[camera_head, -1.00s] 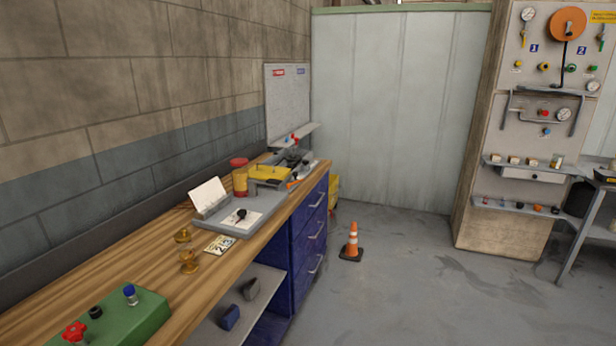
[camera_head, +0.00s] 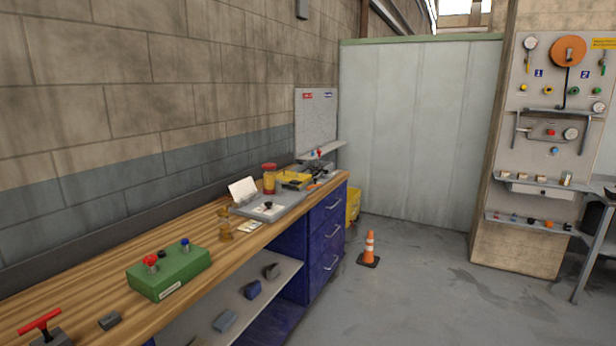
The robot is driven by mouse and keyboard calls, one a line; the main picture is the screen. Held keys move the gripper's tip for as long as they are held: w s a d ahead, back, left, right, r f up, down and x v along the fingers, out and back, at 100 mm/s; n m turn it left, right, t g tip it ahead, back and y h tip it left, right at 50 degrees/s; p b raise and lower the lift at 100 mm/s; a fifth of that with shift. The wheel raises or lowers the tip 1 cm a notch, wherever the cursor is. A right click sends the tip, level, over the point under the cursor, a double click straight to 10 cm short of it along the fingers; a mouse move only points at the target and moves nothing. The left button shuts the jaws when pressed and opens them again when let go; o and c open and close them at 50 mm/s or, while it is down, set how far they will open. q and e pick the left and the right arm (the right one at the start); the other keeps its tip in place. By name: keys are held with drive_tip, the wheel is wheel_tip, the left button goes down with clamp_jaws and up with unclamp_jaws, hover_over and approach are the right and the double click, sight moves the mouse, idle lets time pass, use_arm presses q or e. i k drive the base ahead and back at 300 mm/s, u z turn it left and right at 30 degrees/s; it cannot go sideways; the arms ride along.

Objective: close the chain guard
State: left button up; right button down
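No chain guard can be made out for certain in the head view. A yellow piece (camera_head: 294,180) lies at the far end of the wooden workbench (camera_head: 110,282), beside small dark parts too small to tell apart. Neither of my grippers shows in this view.
On the bench stand a green box (camera_head: 168,272) with red and blue knobs, a grey tray (camera_head: 272,207), a red-topped jar (camera_head: 269,180) and a red T-handle (camera_head: 40,322). An orange cone (camera_head: 369,250) stands on the floor. A panel board (camera_head: 550,130) is at right. The middle floor is clear.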

sight(287, 175)
drive_tip(key=z, duration=0.45)
drive_tip(key=i, duration=2.1)
drive_tip(key=u, duration=1.35)
drive_tip(key=i, duration=0.7)
drive_tip(key=u, duration=0.75)
